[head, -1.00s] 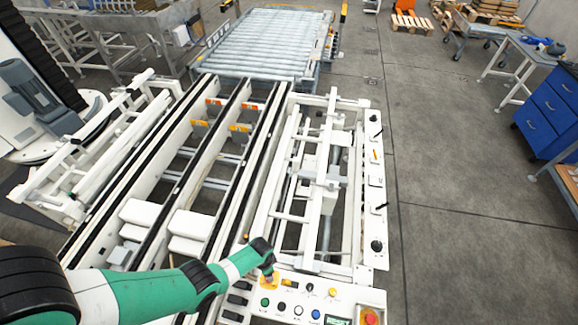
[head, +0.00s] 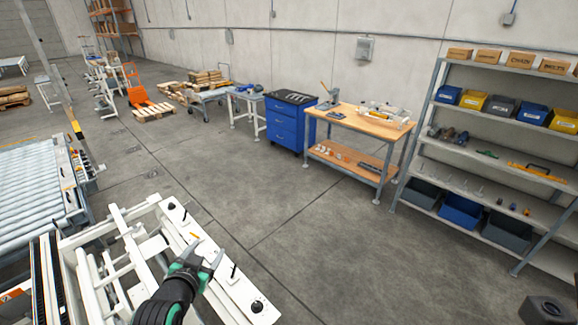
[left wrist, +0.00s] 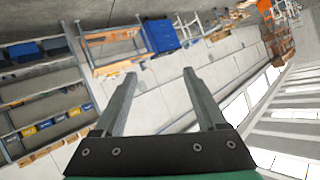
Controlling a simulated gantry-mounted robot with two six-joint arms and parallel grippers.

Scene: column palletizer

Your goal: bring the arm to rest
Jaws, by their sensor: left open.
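My left gripper (head: 205,254) is in the lower part of the head view, in front of the white machine frame (head: 232,290) with its black knobs. Its two grey fingers are spread apart and hold nothing. In the left wrist view the same fingers (left wrist: 160,85) stand open, with only floor and distant furniture between and beyond them. My right gripper does not show in either view.
A roller conveyor (head: 35,190) lies at the left. Beyond the open grey floor (head: 270,215) stand a blue drawer cabinet (head: 287,125), a wooden workbench (head: 375,125) and a shelf rack (head: 480,105) with bins. An orange pallet truck (head: 138,95) stands farther back.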

